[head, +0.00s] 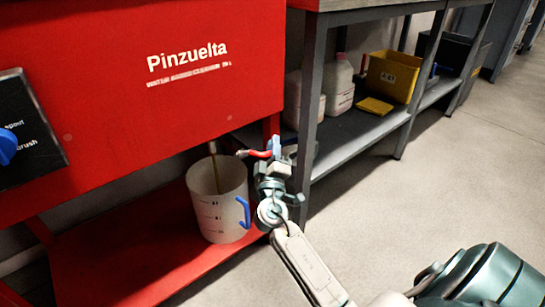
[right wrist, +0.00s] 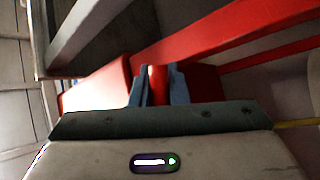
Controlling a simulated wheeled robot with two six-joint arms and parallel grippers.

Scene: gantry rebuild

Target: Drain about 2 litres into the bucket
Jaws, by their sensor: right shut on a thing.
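The white translucent bucket (head: 222,212) with a blue handle and level marks stands upright on the red lower shelf, under the red machine (head: 150,80). A thin brownish streak (head: 215,172) runs down into its open top and looks like flowing liquid. The level inside is not clear. My right gripper (head: 273,150) is above and to the right of the bucket, shut on the red valve lever (head: 257,153). In the right wrist view, the red lever (right wrist: 157,85) sits between the two fingers. My left gripper is not in view.
A grey workbench (head: 350,145) stands right of the machine, its leg close to my right gripper. Its lower shelf holds white jugs (head: 340,85) and a yellow bin (head: 392,77). A black panel with a blue knob (head: 8,145) is at left. The floor at right is clear.

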